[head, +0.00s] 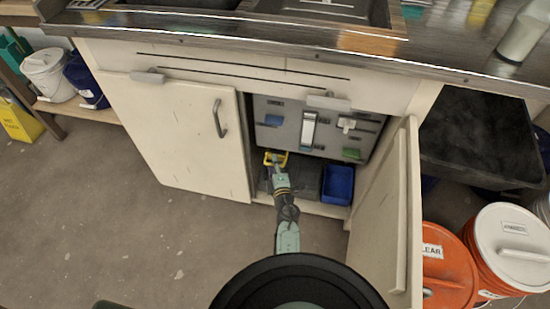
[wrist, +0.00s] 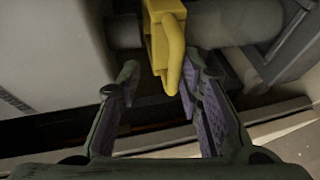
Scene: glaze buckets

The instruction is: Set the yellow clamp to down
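The yellow clamp (wrist: 158,40) is in the upper middle of the wrist view, on a grey pipe (wrist: 235,22). Its yellow handle (wrist: 173,62) hangs down toward the space between my fingers. In the head view the clamp (head: 276,157) is small, low inside the open cabinet, at the end of my arm. My gripper (wrist: 157,78) is open, with one finger on each side of the handle's lower end. The right finger is very close to the handle; I cannot tell if they touch. In the head view my gripper (head: 278,170) is just below the clamp.
The right cabinet door (head: 385,215) is swung open beside my arm; the left door (head: 180,135) is shut. A grey panel (head: 310,130) with coloured parts is above the clamp. A blue bin (head: 338,185) stands to the right. Orange buckets (head: 450,265) stand outside the right door.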

